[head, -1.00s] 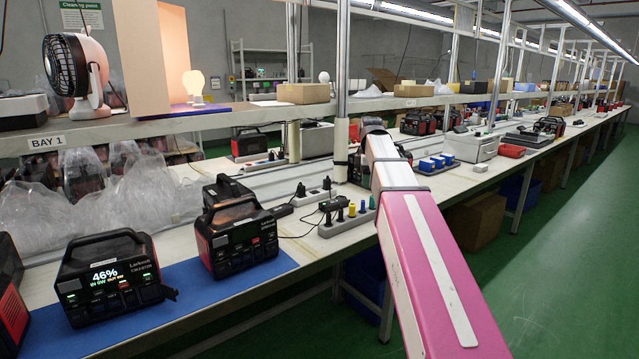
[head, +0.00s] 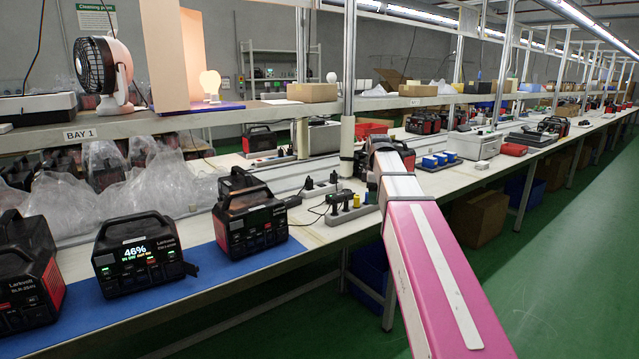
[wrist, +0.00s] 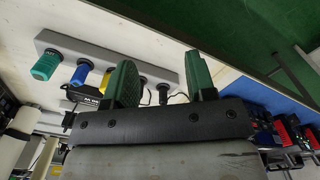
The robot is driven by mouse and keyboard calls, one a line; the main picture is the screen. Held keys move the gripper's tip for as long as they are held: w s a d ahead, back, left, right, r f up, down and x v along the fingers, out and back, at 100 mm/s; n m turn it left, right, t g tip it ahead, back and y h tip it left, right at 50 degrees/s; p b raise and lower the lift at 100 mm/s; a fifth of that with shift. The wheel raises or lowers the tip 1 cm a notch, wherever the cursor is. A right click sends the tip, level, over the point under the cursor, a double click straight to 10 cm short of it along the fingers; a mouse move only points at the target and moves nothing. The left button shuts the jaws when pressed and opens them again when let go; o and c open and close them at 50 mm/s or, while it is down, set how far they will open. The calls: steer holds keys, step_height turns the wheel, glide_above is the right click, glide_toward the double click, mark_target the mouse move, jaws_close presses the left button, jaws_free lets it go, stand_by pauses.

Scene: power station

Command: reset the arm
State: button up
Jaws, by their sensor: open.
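My gripper (wrist: 162,84) shows in the wrist view with its two green fingers spread apart and nothing between them. Beyond the fingers lies a grey socket strip (wrist: 75,45) with green, blue and yellow plugs at one end and black plugs further along. In the head view my pink and white arm reaches from the lower right toward the bench; the gripper itself is hidden behind the arm. The same socket strip (head: 350,213) shows just left of the arm, partly covered by it.
Black power stations (head: 140,258) stand on a blue mat (head: 212,268) at the front left. Plastic bags (head: 130,195) lie behind them. A metal post (head: 348,110) and an upper shelf (head: 230,118) stand close to the arm. The green aisle floor (head: 560,260) is clear at right.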

steer(key=s+f+m, duration=0.4)
steer(key=s+f, duration=0.2)
steer(key=f, duration=0.5)
steer(key=s+f+m, duration=0.5)
steer(key=s+f, duration=0.2)
steer(key=f, duration=0.4)
steer(key=s+f+m, duration=0.5)
steer(key=s+f, duration=0.2)
steer(key=f, duration=0.4)
